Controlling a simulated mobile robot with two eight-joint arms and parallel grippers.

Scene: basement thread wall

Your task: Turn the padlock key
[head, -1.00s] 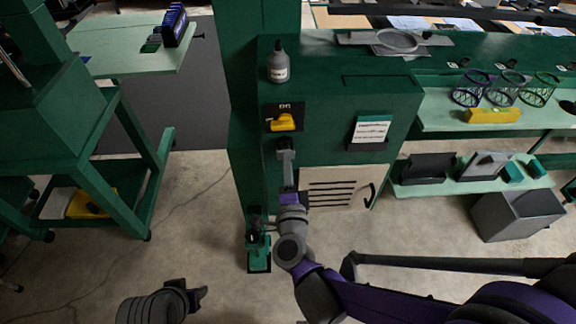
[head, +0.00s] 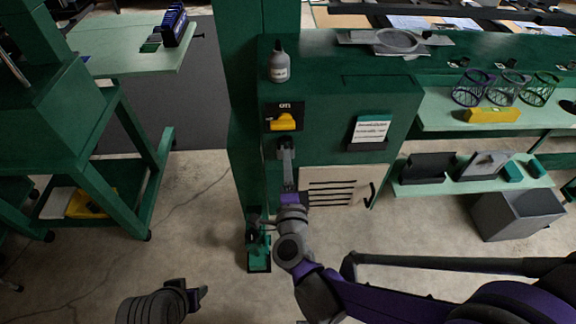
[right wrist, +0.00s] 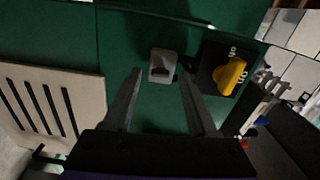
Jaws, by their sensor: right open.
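A small grey block, which looks like the padlock, is on the green cabinet front beside the switch in the right wrist view (right wrist: 162,66). No key can be made out on it. My right gripper (right wrist: 160,85) is open, with one finger on each side of the block in that view. I cannot tell whether the fingers touch it. In the head view my right gripper (head: 286,158) is just below the yellow switch and hides most of the block. My left gripper (head: 197,296) is low at the left, over the floor, far from the cabinet. Its jaw state is unclear.
The yellow rotary switch (head: 284,122) on a black plate is right beside the block. A grey bottle (head: 279,66) stands on the cabinet (head: 335,95). A white label (head: 370,130) and a slotted beige panel (head: 340,186) are close to my right arm.

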